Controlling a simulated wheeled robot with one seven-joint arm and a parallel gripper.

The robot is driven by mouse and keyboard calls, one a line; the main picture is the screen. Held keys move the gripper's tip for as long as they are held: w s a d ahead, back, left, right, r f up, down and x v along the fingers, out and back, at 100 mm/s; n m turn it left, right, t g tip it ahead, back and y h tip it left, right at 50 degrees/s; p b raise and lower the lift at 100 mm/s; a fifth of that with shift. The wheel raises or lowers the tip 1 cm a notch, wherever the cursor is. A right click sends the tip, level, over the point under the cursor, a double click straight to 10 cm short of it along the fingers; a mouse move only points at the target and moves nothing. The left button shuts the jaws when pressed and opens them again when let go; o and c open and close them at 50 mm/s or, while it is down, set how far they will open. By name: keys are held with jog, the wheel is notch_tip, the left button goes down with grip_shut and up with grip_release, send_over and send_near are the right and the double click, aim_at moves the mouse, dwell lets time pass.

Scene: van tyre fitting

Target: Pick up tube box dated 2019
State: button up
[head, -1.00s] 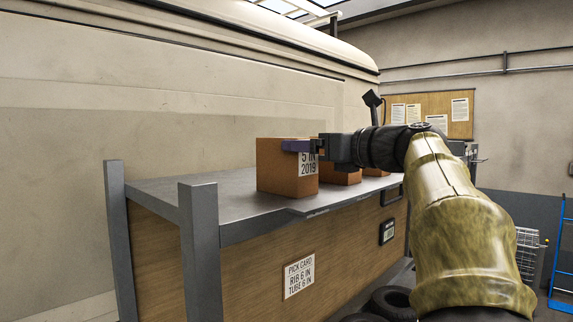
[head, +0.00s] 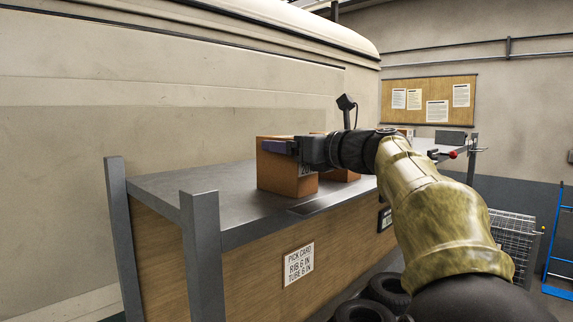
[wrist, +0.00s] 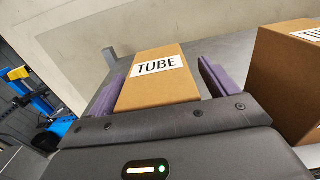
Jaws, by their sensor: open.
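A brown cardboard box (head: 283,175) stands on the grey bench top, near its left end. Its front label shows only part, reading "20", with the rest behind my gripper (head: 277,147). In the wrist view the box (wrist: 158,92) has a white "TUBE" label on top. My gripper (wrist: 162,80) is open, its purple fingers on either side of this box. Whether they touch it cannot be told. A second brown box (head: 340,175) is partly hidden behind my gripper. A brown box (wrist: 290,75) also stands to the right in the wrist view.
The grey bench top (head: 200,185) is clear left of the boxes. Grey posts (head: 200,250) rise at its left end. Tyres (head: 385,292) lie below, and the van side (head: 180,80) stands behind.

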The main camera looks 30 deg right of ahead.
jog(key=shift+s, duration=0.1)
jog(key=c, duration=1.2)
jog(key=shift+r, duration=0.1)
notch_tip(320, 180, up, 10)
jog(key=shift+f+p, duration=0.1)
jog(key=shift+p, duration=1.1)
